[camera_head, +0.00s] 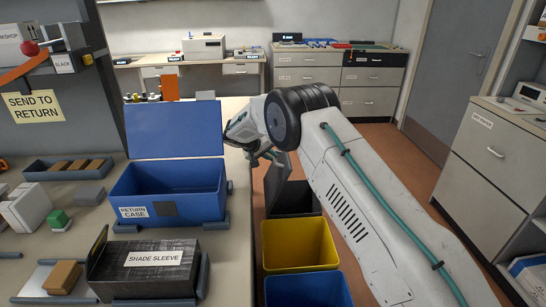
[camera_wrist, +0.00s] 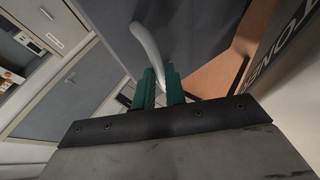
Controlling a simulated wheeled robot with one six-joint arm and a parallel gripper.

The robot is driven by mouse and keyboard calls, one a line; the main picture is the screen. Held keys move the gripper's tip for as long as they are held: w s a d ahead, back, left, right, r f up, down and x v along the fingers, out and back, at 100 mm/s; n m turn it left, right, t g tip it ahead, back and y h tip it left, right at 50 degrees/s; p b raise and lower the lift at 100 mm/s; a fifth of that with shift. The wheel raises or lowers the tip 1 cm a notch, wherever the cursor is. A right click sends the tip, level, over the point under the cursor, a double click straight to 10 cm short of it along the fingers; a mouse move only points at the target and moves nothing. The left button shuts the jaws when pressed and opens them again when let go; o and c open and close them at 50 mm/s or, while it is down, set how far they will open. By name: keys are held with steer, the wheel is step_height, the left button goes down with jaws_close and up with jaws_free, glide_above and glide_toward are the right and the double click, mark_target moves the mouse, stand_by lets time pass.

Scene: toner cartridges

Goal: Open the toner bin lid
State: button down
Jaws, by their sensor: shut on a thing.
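The toner bin (camera_head: 293,198) is the dark grey bin at the back of the row of floor bins, partly hidden by my arm. Its dark lid (camera_head: 277,178) appears tilted up, with part of the dark inside showing. In the wrist view the lid (camera_wrist: 195,35) is a broad dark grey panel with a pale curved handle (camera_wrist: 146,45). My gripper (camera_wrist: 160,82) has green fingers, shut on the handle. In the head view my gripper (camera_head: 268,154) is by the lid's upper edge, mostly hidden behind my wrist.
A yellow bin (camera_head: 298,245) and a blue bin (camera_head: 306,292) stand nearer in the row. The workbench (camera_head: 238,245) on the left carries an open blue return case (camera_head: 185,203) and a black shade sleeve (camera_head: 180,275). Drawer cabinets (camera_head: 490,152) stand at right.

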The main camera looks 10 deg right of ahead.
steer(key=shift+s+a+f, duration=0.15)
steer(key=shift+s+f, duration=0.1)
steer(key=shift+f, duration=0.4)
steer(key=c, duration=1.5)
jaws_free()
steer(key=shift+w+f, duration=0.1)
steer(key=shift+o, duration=0.2)
steer(key=shift+r, duration=0.25)
steer(key=shift+w+r, duration=0.1)
steer(key=s+r, duration=0.2)
steer(key=s, duration=0.6)
steer(key=s+d+r, duration=0.1)
steer(key=s+r, duration=0.1)
steer(key=s, duration=0.6)
steer(key=shift+r, duration=0.4)
